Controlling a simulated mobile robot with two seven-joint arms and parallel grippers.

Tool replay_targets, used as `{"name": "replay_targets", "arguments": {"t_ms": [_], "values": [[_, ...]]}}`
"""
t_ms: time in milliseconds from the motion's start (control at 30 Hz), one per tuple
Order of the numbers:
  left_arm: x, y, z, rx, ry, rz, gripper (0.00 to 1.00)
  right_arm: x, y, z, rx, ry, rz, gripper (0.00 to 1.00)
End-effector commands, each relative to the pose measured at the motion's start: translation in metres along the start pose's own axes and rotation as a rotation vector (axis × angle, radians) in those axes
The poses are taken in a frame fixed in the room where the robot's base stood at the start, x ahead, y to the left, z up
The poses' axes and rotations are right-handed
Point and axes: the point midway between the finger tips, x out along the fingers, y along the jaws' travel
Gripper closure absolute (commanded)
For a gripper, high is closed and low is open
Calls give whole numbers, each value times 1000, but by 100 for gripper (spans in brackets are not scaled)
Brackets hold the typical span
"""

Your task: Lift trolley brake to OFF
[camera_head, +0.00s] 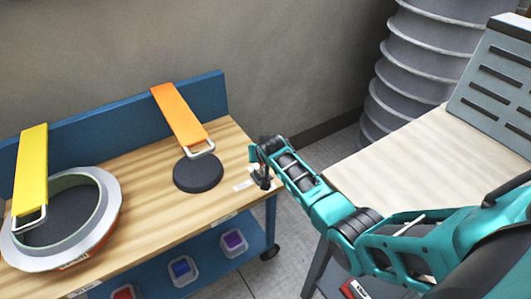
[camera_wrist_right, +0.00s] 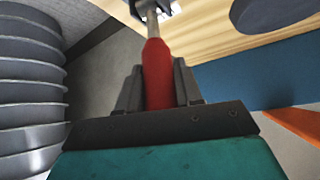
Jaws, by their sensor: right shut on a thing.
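The trolley (camera_head: 225,143) has a wooden top, a blue back panel and a lower shelf. My right gripper (camera_head: 262,168) is at the right end of its top. In the right wrist view, my right gripper (camera_wrist_right: 157,88) is shut on the red grip of the brake lever (camera_wrist_right: 157,62), with a finger on each side. The lever's metal shaft runs from the grip to a bracket (camera_wrist_right: 150,8) by the wooden top. In the head view the lever is mostly hidden by the gripper, and its ON or OFF setting cannot be read. My left gripper is not in view.
A black disc (camera_head: 198,174) lies near the gripper, with an orange bar (camera_head: 178,116) above it. A ring mould (camera_head: 108,212) and yellow bar (camera_head: 31,165) are at left. A second bench (camera_head: 405,165) and a ribbed grey column (camera_head: 425,60) stand at right.

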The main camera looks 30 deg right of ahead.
Motion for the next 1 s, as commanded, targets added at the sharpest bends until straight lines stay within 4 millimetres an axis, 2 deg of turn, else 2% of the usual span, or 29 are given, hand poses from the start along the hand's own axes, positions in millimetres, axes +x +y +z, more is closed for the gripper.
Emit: {"name": "replay_targets", "arguments": {"t_ms": [300,800,833,1000], "values": [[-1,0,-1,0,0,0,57,6,-4,-8,-23,-90,30,100],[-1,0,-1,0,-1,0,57,7,-5,-9,-28,-104,35,100],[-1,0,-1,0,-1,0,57,7,-5,-9,-29,-104,35,64],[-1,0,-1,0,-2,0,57,7,-5,-8,-28,-105,35,48]]}}
